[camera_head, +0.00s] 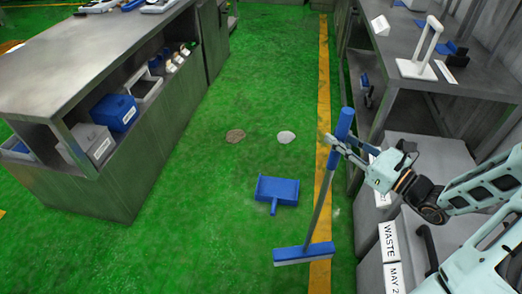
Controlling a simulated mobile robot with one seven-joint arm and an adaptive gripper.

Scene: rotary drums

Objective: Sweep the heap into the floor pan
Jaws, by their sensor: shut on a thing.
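The broom stands nearly upright with a slight tilt. Its wide blue head (304,253) is low, over or on the yellow floor line; I cannot tell if it touches the floor. A blue floor pan (278,188) lies on the green floor, its short handle pointing toward the bottom of the picture. Two small heaps lie beyond the pan, a brown one (235,135) and a whitish one (286,137). The pan looks empty.
A grey bench (130,140) with bins on its shelves stands at left. Grey tables and cabinets (400,140) stand at right, with a box labelled WASTE (389,241) close to my arm. A yellow line (323,80) runs along the floor.

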